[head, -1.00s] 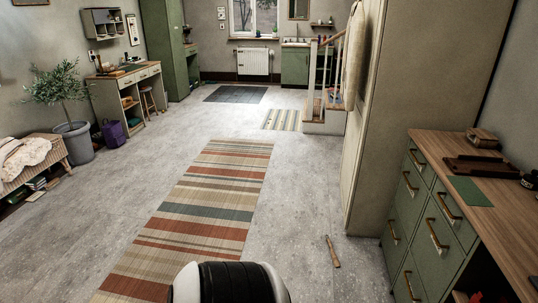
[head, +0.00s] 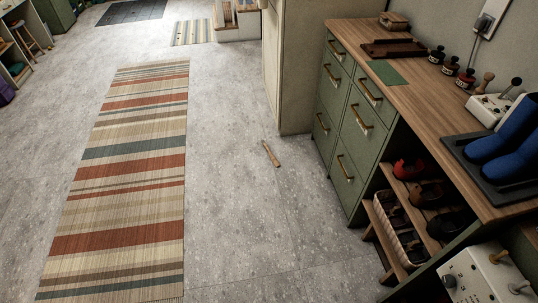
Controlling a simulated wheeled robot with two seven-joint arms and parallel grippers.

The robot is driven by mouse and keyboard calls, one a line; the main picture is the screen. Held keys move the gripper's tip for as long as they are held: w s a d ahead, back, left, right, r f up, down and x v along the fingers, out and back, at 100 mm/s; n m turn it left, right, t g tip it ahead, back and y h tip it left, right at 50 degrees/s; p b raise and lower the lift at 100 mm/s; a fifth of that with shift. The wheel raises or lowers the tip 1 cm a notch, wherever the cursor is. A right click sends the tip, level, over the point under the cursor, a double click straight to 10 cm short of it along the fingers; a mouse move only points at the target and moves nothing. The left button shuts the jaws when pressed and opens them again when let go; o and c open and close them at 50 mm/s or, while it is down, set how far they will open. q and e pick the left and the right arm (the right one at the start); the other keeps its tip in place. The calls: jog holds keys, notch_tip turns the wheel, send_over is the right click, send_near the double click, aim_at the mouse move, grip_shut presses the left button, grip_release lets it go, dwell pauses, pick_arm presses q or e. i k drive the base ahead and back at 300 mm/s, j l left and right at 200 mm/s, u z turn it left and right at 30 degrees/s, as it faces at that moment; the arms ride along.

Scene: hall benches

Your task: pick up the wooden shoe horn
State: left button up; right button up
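The wooden shoe horn (head: 271,154) lies flat on the grey floor in the head view, a slim brown piece slanting down to the right. It is on open floor between the striped rug and the green drawer cabinet, near the foot of the beige wall end. Nothing covers it. Neither of my grippers shows in the head view.
A long striped rug (head: 128,190) runs along the left. The green drawer bench (head: 345,130) stands at the right, with shoes on slatted shelves (head: 385,222) and blue boots (head: 503,150) on a tray. A beige wall end (head: 293,70) stands behind.

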aim_at(277, 163)
jog(key=i+j, duration=0.15)
jog(key=i, duration=0.25)
jog(key=i+j+z, duration=0.1)
jog(key=i, duration=0.35)
jog(key=i+j, duration=0.25)
jog(key=i, duration=0.15)
